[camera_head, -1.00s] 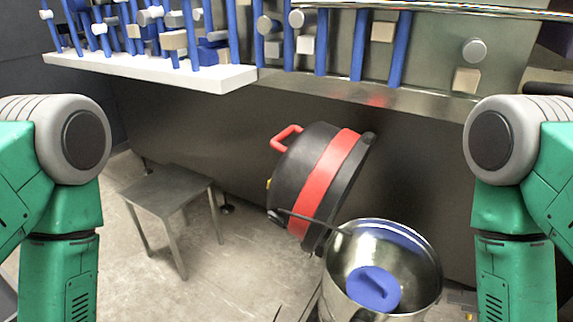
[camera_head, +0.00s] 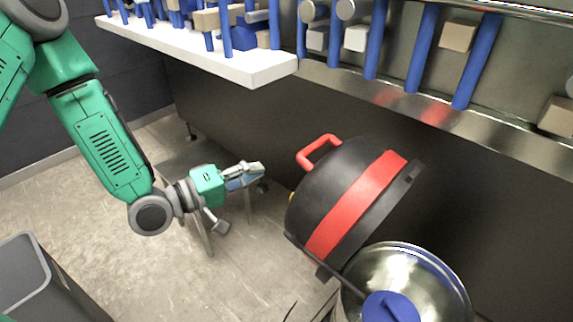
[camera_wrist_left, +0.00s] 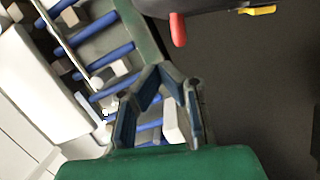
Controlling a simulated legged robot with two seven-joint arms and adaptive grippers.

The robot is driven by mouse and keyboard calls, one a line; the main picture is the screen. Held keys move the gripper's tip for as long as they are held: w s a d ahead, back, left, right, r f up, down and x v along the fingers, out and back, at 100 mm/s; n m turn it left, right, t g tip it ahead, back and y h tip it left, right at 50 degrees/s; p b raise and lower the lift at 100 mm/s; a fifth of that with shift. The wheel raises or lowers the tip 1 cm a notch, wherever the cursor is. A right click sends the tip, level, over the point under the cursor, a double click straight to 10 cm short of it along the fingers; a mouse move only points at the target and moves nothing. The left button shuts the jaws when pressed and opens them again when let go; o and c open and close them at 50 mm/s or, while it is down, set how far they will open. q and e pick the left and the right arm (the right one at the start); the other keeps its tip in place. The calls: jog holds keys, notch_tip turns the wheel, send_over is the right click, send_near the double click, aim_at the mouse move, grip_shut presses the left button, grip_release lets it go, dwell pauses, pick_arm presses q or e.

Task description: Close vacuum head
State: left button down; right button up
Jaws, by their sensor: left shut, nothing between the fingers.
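The vacuum head (camera_head: 310,205) is a black dome with a red band and a red handle (camera_head: 318,150). It is tilted open beside the shiny metal vacuum drum (camera_head: 445,282), whose top is uncovered. A blue round part (camera_head: 390,308) shows inside the drum. My left gripper (camera_head: 258,168) is shut and empty, left of the head and apart from it. My right gripper is out of view.
A metal stool (camera_head: 190,155) stands behind my left gripper. A grey bin (camera_head: 45,285) is at the lower left. A white ledge (camera_head: 230,65) and a metal conveyor frame with blue bars (camera_head: 420,50) run above a dark panel. Floor between bin and vacuum is clear.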

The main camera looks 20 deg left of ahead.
pick_arm(q)
jog(key=w+d, duration=0.2)
jog(key=d, duration=0.1)
jog(key=w+d+f, duration=0.1)
jog(key=w+d, duration=0.1)
jog(key=d, duration=0.1)
jog(key=w+d+b, duration=0.1)
jog(key=w+d, duration=0.1)
jog(key=d, duration=0.1)
jog(key=shift+f, duration=0.2)
jog(key=shift+s+a+f, duration=0.1)
jog(key=shift+a+f, duration=0.05)
jog(key=shift+a, duration=0.25)
